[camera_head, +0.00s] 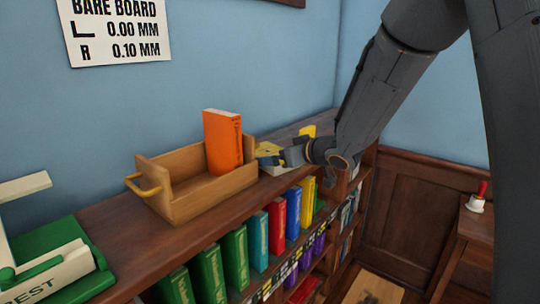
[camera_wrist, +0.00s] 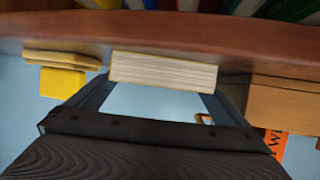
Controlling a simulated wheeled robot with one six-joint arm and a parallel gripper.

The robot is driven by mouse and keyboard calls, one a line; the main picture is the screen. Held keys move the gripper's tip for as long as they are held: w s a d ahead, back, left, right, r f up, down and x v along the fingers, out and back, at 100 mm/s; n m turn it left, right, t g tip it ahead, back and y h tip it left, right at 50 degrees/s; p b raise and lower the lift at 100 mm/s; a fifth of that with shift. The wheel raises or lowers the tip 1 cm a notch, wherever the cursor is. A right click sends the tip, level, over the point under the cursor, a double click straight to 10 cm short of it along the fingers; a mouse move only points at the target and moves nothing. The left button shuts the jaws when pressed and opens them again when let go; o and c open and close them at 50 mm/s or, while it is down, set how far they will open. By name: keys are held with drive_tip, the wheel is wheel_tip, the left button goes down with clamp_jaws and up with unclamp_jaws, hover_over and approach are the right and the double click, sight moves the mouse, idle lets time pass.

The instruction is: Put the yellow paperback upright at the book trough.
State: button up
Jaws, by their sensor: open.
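The yellow paperback (camera_head: 268,150) lies flat on top of the bookcase, partly hidden by my gripper in the head view. Its pale page edges (camera_wrist: 163,72) face the wrist camera. My gripper (camera_head: 287,157) is open at the book, with one finger on each side of it in the wrist view; I cannot tell whether they touch it. The wooden book trough (camera_head: 195,205) stands left of the book in the head view. An orange book (camera_head: 223,142) stands upright at its right end, and the rest of the trough looks empty. The trough also shows at the right in the wrist view (camera_wrist: 285,101).
A yellow item (camera_head: 308,131) lies beyond my gripper, near the wall; it shows at left in the wrist view (camera_wrist: 62,82). Colored books (camera_head: 277,228) stand on the shelf below. A green and cream device (camera_head: 55,268) sits at the front left. A red-handled bell (camera_head: 478,200) stands at right.

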drive_tip(key=shift+x, duration=0.9)
drive_tip(key=c, duration=1.3)
